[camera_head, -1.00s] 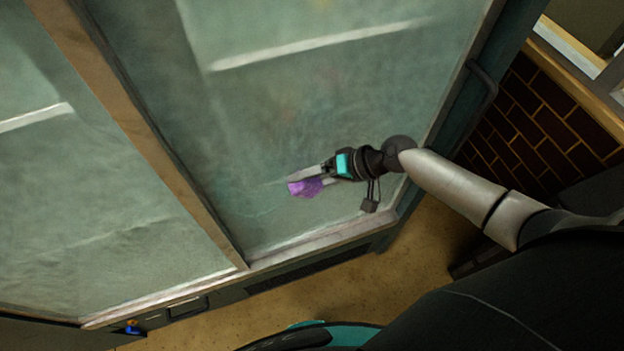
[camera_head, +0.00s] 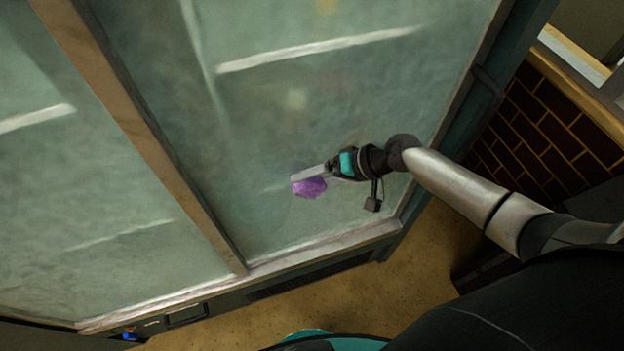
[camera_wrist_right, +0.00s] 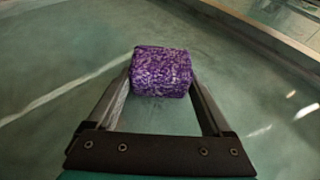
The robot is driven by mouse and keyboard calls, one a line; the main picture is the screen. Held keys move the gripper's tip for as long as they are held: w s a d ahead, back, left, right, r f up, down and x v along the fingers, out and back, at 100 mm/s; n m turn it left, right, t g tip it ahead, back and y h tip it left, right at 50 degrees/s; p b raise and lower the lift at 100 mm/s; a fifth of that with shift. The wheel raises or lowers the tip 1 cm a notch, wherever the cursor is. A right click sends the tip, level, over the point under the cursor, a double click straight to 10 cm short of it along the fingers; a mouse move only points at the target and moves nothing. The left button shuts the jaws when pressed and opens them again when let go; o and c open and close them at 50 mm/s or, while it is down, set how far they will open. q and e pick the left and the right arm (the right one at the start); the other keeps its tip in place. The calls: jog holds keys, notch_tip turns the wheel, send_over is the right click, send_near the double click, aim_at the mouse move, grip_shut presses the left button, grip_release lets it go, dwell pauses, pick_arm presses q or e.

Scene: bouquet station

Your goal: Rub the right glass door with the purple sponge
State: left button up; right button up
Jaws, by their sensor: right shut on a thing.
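The purple sponge (camera_head: 309,187) is in front of the lower part of the right glass door (camera_head: 300,120). My right gripper (camera_head: 312,178) is shut on the sponge. In the right wrist view, the speckled purple sponge (camera_wrist_right: 162,72) sits between the tips of the two fingers of my right gripper (camera_wrist_right: 160,85), with the greenish glass (camera_wrist_right: 60,60) behind it. I cannot tell for sure whether the sponge touches the glass. My left gripper is not in view.
A frame post (camera_head: 150,140) separates this door from the left glass door (camera_head: 80,190). A dark handle (camera_head: 487,88) is at the right door's right edge. A brick wall (camera_head: 545,130) stands to the right. Tan floor (camera_head: 330,300) lies below.

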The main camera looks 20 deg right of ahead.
aim_at(321, 177)
jog(key=shift+d+b, duration=0.7)
jog(key=shift+d, duration=0.85)
jog(key=shift+w+d, duration=0.1)
jog(key=shift+w, duration=0.05)
jog(key=shift+a+r+p, duration=0.2)
jog(key=shift+a+p, duration=0.25)
jog(key=shift+a, duration=0.4)
jog(key=shift+a+p, duration=0.4)
jog(key=shift+a, duration=0.75)
jog(key=shift+s+p, duration=0.5)
jog(key=shift+s, duration=0.3)
jog(key=s+p, duration=0.1)
jog(key=s, duration=0.1)
jog(key=shift+s+d, duration=0.1)
jog(key=shift+s, duration=0.25)
jog(key=shift+s+f+p, duration=0.15)
jog(key=shift+s+p, duration=0.25)
jog(key=shift+s, duration=0.55)
